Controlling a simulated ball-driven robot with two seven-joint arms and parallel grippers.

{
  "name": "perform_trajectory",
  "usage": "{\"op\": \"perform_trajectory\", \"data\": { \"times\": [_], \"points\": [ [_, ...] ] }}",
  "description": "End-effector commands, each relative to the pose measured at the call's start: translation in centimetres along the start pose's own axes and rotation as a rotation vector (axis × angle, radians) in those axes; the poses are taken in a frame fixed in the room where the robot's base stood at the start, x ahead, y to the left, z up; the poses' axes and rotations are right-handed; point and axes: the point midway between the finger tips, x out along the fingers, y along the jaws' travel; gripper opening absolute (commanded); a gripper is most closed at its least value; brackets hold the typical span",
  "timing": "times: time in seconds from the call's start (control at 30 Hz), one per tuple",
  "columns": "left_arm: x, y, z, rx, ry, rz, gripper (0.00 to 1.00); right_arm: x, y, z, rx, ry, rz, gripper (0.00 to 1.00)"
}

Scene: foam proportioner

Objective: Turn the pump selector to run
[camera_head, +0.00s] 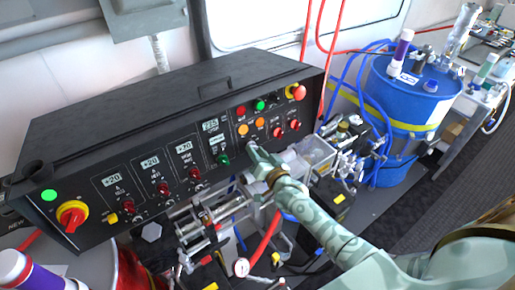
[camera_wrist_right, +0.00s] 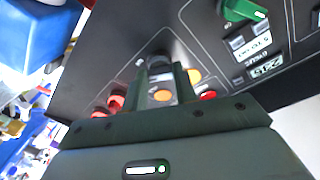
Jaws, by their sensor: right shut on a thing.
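My right gripper (camera_head: 253,151) reaches in from the lower right to the lower right part of the black control panel (camera_head: 140,172). In the right wrist view the two fingers of this gripper (camera_wrist_right: 160,78) are closed on a dark knob (camera_wrist_right: 155,60), which I take to be the pump selector. The fingers cover its sides, so its pointer and exact setting cannot be read. In the head view the gripper hides this knob. A green knob (camera_head: 222,159) sits just left of the gripper and also shows in the wrist view (camera_wrist_right: 243,10). My left gripper is not in view.
Orange buttons (camera_head: 260,122) and red knobs (camera_head: 295,125) sit close above and right of the gripper. A red emergency button (camera_head: 298,91) is at the panel's upper right corner. Pipework (camera_head: 215,222) lies below the panel. A blue drum (camera_head: 405,92) stands at the right.

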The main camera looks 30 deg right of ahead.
Motion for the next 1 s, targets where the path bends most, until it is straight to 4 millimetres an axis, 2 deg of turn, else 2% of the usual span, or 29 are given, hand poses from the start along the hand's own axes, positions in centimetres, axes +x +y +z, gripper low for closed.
{"op": "perform_trajectory", "data": {
  "times": [0.1, 0.4, 0.97, 1.0],
  "points": [
    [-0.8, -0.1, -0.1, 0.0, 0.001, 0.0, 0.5, 0.0, -0.2, -0.1, 0.077, -0.002, 0.015, 0.05],
    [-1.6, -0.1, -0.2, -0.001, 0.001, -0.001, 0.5, 0.0, -0.1, -0.1, 0.208, 0.0, 0.039, 0.05],
    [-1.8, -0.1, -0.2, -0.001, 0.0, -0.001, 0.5, 0.0, -0.1, 0.0, 0.245, 0.0, 0.045, 0.05],
    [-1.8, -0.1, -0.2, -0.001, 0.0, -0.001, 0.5, 0.0, -0.1, 0.0, 0.245, 0.0, 0.045, 0.31]
  ]
}}
